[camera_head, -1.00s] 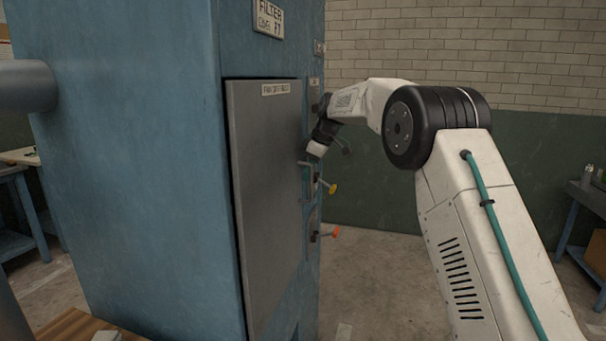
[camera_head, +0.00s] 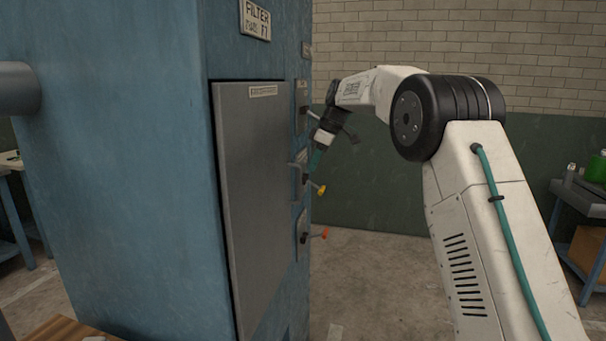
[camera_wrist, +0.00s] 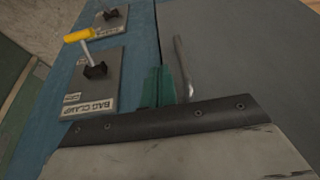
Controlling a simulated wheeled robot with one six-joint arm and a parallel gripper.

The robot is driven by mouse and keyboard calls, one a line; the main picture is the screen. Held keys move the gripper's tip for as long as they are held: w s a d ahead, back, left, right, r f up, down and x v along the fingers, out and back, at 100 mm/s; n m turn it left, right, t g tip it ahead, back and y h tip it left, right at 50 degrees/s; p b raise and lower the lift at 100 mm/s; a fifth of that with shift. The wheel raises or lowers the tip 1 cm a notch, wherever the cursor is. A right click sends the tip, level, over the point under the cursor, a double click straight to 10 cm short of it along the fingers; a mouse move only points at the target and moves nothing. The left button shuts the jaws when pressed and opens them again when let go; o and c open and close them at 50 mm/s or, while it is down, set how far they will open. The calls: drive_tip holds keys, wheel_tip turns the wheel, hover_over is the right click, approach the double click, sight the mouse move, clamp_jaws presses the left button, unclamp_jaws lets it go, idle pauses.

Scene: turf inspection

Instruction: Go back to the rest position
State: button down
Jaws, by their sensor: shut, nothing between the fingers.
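My gripper (camera_head: 314,163) is at the front of the blue cabinet (camera_head: 120,150), beside the right edge of its grey door (camera_head: 262,190). Its teal fingers (camera_wrist: 157,86) are together and empty in the wrist view. A metal door handle (camera_wrist: 183,68) stands just right of the fingers, and I see a narrow gap between them. A bag clamp with a yellow handle (camera_wrist: 77,35) is to the left of the fingers; it also shows below my gripper in the head view (camera_head: 318,188). My fingertips are partly hidden against the cabinet in the head view.
A clamp with an orange handle (camera_head: 320,234) sits lower on the cabinet front. A workbench (camera_head: 582,198) with a green container (camera_head: 596,168) stands at the far right. The floor between cabinet and back wall (camera_head: 440,50) looks clear.

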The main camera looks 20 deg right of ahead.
drive_tip(key=v, duration=0.5)
drive_tip(key=shift+s+d+r, duration=0.1)
drive_tip(key=shift+s+r, duration=0.05)
drive_tip(key=shift+r, duration=0.2)
drive_tip(key=s+f+m+g, duration=0.1)
drive_tip(key=s+f+m, duration=0.3)
drive_tip(key=f+m, duration=0.15)
drive_tip(key=s+a+f+m+h, duration=0.1)
drive_tip(key=s+f+m, duration=0.1)
drive_tip(key=s, duration=1.4)
drive_tip(key=s+f+m+h, duration=0.1)
drive_tip(key=s+f+m, duration=0.1)
drive_tip(key=s, duration=1.5)
drive_tip(key=s+a+f+m+h, duration=0.1)
drive_tip(key=s+f+m, duration=0.1)
drive_tip(key=s, duration=1.5)
drive_tip(key=shift+s+a+f+m+h, duration=0.2)
drive_tip(key=shift+s+a+m+h, duration=0.1)
drive_tip(key=shift+m+h, duration=0.1)
